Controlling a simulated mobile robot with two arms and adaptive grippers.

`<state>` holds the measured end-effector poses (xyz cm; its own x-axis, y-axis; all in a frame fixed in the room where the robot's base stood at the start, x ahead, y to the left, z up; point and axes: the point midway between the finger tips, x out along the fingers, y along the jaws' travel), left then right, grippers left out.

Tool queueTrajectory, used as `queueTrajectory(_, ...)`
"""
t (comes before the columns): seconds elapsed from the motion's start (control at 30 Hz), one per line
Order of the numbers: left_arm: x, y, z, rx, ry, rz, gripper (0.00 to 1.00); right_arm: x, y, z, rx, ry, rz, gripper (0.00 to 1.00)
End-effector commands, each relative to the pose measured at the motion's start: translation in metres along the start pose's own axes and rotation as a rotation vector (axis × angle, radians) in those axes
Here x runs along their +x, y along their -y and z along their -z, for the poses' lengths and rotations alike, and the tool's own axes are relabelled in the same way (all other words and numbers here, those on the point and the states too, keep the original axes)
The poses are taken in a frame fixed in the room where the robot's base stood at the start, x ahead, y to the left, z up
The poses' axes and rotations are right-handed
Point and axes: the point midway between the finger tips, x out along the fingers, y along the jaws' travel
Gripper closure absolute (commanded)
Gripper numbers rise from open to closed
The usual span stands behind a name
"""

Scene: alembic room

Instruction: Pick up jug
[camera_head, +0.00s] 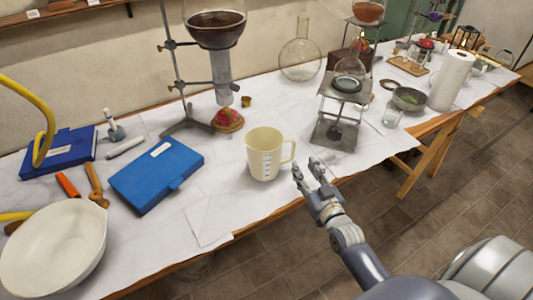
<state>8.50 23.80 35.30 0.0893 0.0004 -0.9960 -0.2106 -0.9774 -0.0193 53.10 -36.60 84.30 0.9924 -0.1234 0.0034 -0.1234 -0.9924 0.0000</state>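The cream-coloured jug (263,156), with measuring marks on its side, stands upright on the paper-covered table in the middle of the view. Its handle points to the right. My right gripper (309,171) is in front and to the right of the jug, by the table's front edge. Its fingers are spread apart, with nothing between them, and it appears apart from the jug. My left gripper is not in view.
A blue case (157,174) and a large pale bowl (54,247) are to the left. A metal burner stand (338,120) is right of the jug. A glassware stand (177,85) rises behind. White paper in front of the jug is clear.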

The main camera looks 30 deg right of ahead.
Motion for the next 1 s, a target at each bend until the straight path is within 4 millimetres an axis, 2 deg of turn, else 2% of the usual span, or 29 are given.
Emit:
queueTrajectory(0.1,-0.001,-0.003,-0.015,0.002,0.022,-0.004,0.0,0.012,0.0,0.0,0.0,0.0,0.0,0.65)
queueTrajectory(0.2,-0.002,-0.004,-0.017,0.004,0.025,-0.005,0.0,0.017,0.0,0.0,0.0,0.0,0.0,0.65)
queueTrajectory(0.57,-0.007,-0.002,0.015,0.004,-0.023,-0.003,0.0,0.061,0.001,-0.002,0.0,0.001,0.0,0.65)
queueTrajectory(0.87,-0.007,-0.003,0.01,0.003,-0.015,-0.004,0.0,0.067,0.001,-0.003,0.0,0.002,0.0,0.65)
queueTrajectory(0.9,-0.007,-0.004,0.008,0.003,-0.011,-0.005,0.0,0.067,0.001,-0.003,0.0,0.002,0.0,0.67)
queueTrajectory(1.0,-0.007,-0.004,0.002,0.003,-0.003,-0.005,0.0,0.067,0.001,-0.003,0.0,0.002,0.0,0.9)
